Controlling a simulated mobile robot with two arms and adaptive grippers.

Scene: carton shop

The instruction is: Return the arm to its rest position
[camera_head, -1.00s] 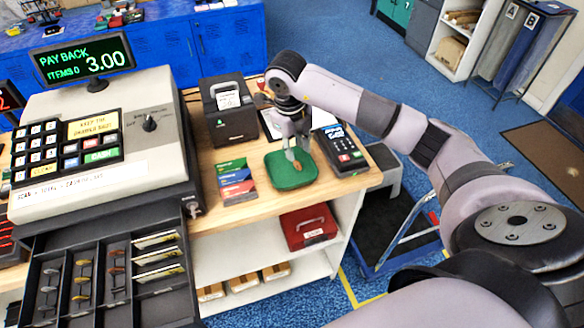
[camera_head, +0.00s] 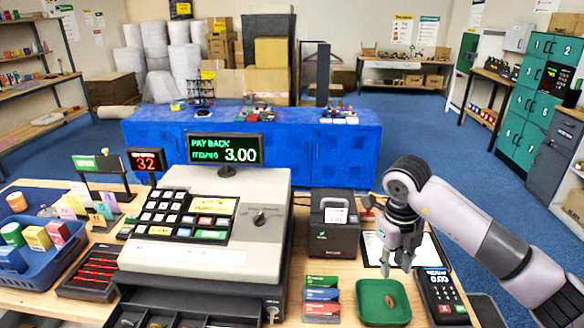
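My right gripper (camera_head: 396,262) hangs over the right part of the counter, fingers pointing down, above the far side of the green tray. No object shows between its fingers, but how far they are apart is too small to tell. My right arm (camera_head: 470,225) reaches in from the right edge. The green tray (camera_head: 372,314) lies on the counter with a small brown item (camera_head: 391,301) in it. My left gripper is out of view.
The cash register (camera_head: 205,230) fills the middle, its display reading "PAY BACK 3.00". A black printer (camera_head: 333,225), a card terminal (camera_head: 443,296) and coloured cards (camera_head: 321,295) stand near the gripper. A blue basket (camera_head: 68,257) is at the left. Blue cabinets (camera_head: 340,150) stand behind.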

